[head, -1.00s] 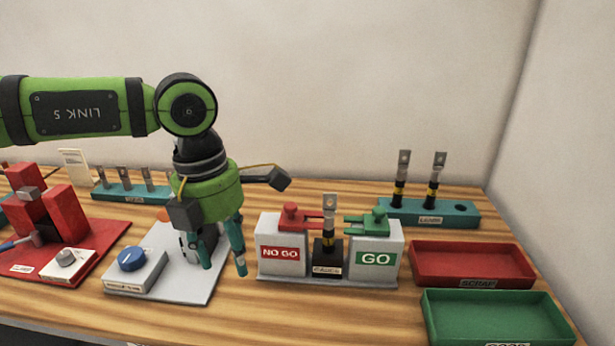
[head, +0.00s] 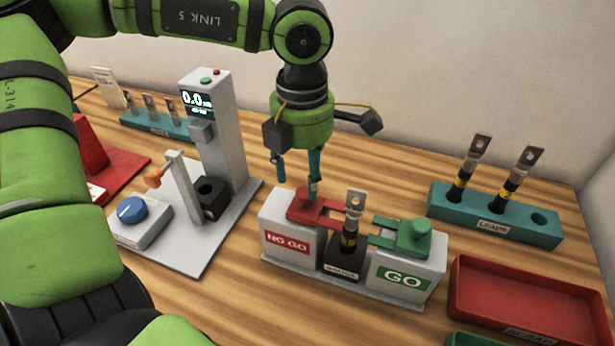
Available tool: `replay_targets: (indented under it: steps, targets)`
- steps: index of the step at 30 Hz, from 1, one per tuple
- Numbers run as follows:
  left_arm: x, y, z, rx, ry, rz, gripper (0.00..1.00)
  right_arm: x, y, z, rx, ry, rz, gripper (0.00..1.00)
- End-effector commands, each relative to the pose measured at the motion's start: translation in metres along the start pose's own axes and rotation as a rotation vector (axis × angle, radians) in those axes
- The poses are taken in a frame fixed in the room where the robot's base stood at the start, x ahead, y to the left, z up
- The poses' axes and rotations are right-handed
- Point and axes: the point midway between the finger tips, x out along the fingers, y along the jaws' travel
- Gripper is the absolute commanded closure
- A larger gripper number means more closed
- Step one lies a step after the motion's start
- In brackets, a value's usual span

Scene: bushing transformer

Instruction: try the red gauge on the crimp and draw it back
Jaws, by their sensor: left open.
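The red gauge (head: 308,207) sits on top of the NO GO block (head: 288,243), its flat fork pointing right toward the crimp. The crimped lead (head: 352,222) stands upright in the black holder (head: 343,257) in the middle of the gauge stand, a flat holed lug at its top and a yellow band low on it. The fork's tip is close to the lead; I cannot tell whether they touch. The green gauge (head: 412,235) rests on the GO block (head: 404,275). My left gripper (head: 297,190) is open, pointing down just above and behind the red gauge's knob. My right gripper is not in view.
A grey tester (head: 213,130) with a lit display stands left of the gauge stand. A teal LEADS rack (head: 486,222) holds two leads at the right. A red scrap tray (head: 530,310) is at the right front. The blue knob box (head: 135,218) is at the left.

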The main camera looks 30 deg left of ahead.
Motion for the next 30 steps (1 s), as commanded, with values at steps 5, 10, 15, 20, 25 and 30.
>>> replay_targets:
  steps: [5,10,15,20,25,30]
  targets:
    - [0.024,0.0,-0.001,-0.001,0.003,-0.003,0.46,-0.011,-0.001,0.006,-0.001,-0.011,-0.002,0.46]
    - [0.036,0.0,0.0,-0.002,0.0,-0.001,0.46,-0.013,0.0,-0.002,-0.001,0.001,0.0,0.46]
    - [0.038,0.0,0.0,-0.002,-0.001,0.0,0.46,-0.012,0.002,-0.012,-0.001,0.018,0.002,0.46]
    - [0.038,0.0,0.0,-0.002,-0.001,0.0,0.7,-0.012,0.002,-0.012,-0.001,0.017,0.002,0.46]
    - [0.038,0.0,0.0,-0.002,-0.001,0.0,1.0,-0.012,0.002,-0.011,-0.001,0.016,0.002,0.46]
    - [0.041,0.004,-0.003,-0.003,-0.002,0.002,1.0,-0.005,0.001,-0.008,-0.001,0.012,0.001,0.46]
